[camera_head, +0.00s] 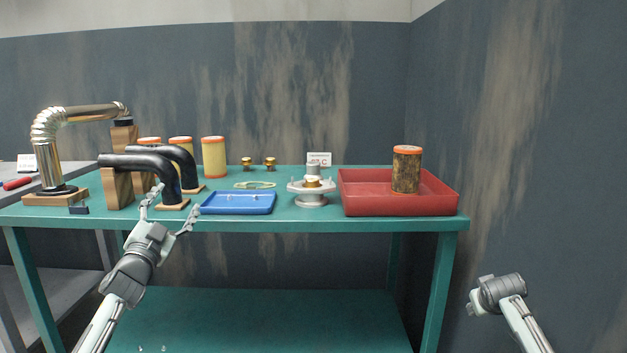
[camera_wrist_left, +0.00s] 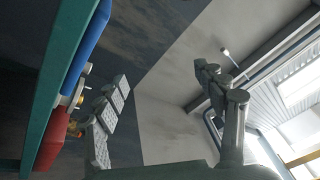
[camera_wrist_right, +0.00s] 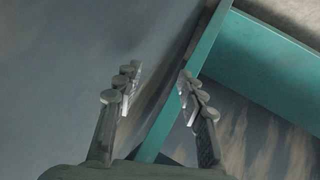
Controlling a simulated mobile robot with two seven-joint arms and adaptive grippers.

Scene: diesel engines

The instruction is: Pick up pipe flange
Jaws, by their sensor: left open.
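A grey round flanged piece (camera_head: 312,199), which looks like the pipe flange, stands on the green table right of the middle. A brass-coloured part and a white cylinder show on or just behind it; I cannot tell which. My left gripper (camera_head: 177,203) is open and empty, in front of the table's front edge, left of the flanged piece. Its spread fingers also show in the left wrist view (camera_wrist_left: 160,78). My right gripper, in the right wrist view (camera_wrist_right: 157,80), has its fingers apart with nothing between them. In the head view, its arm is right of the table.
A blue tray (camera_head: 238,208) lies left of the flanged piece, and a red bin (camera_head: 398,211) with a dirty filter (camera_head: 406,172) stands right of it. Black hoses (camera_head: 140,161) on wooden blocks, a metal pipe (camera_head: 47,160) and yellow filters (camera_head: 214,157) crowd the left side.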

